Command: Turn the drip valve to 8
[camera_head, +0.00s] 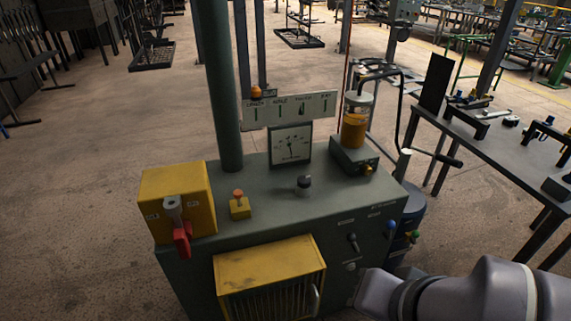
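A grey machine cabinet (258,213) stands in the middle of the view. At its back right, a clear jar of amber liquid (355,124) stands upright on a grey block (352,155). A small brass-coloured knob (369,168) is on the block's front. A black knob with a pale top (304,184) is on the cabinet top. No label saying drip valve and no numbered setting is readable on either knob, so I cannot tell which is the valve or its setting. My arm's grey links enter at lower right; my gripper is not visible.
A yellow box with a red lever (182,241), an orange button on a yellow base (239,206) and a dial gauge (291,147) are on the cabinet. A green post (222,90) rises behind. A workbench (500,140) stands at right. Floor is open at left.

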